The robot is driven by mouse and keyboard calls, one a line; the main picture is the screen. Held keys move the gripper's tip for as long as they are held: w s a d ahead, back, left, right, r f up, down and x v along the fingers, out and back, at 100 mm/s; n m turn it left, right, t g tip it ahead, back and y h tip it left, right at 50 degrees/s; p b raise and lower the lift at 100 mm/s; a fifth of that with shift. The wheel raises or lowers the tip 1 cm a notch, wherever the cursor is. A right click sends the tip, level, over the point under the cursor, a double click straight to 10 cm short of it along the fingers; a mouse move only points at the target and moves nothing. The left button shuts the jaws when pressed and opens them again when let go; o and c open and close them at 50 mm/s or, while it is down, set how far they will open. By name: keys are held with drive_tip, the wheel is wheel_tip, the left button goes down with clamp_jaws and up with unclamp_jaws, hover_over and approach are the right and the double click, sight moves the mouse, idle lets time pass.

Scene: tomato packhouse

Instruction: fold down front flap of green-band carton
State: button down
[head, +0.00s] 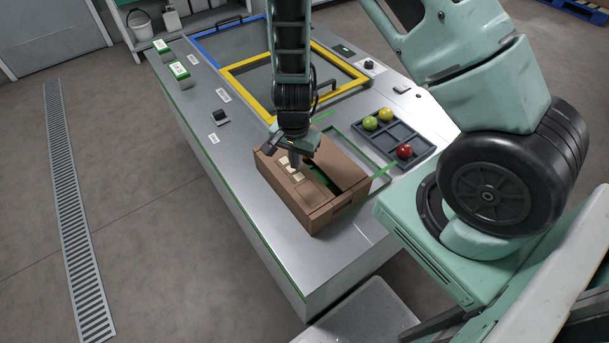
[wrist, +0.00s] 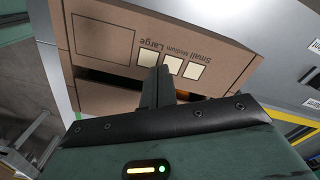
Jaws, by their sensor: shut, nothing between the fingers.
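The brown carton (head: 322,212) stands on the steel bench, with a dark opening along the right part of its top. A flap panel (head: 283,181) printed with pale squares lies across the left part. In the wrist view this panel (wrist: 103,38) shows the words Small, Medium and Large and a row of pale squares. A dark slot runs along its lower edge. My gripper (head: 294,163) points down over the carton top. Its fingers (wrist: 158,70) are shut and empty, their tips at the pale squares; I cannot tell whether they touch. Green shows at the opening, partly hidden by the gripper.
A dark compartment tray (head: 424,143) right of the carton holds a red tomato (head: 404,151) and two yellow-green ones (head: 370,123). A yellow frame (head: 236,84) and a blue frame (head: 204,46) lie behind. The bench's front left (head: 240,180) is clear.

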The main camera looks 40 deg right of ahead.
wheel_tip(320, 180, up, 6)
drive_tip(key=p, duration=0.5)
drive_tip(key=shift+r, duration=0.1)
drive_tip(key=s+a+r+n+y, duration=0.1)
drive_tip(key=s+a+r+n, duration=0.2)
drive_tip(key=a+r+n, duration=0.35)
drive_tip(key=s+a+r+n+y, duration=0.1)
drive_tip(key=s+a+r+n, duration=0.2)
drive_tip(key=a+r, duration=0.5)
drive_tip(key=s+r+n+h, duration=0.1)
drive_tip(key=s+r+n, duration=0.9)
drive_tip(key=s, duration=0.3)
drive_tip(key=shift+r, duration=0.65)
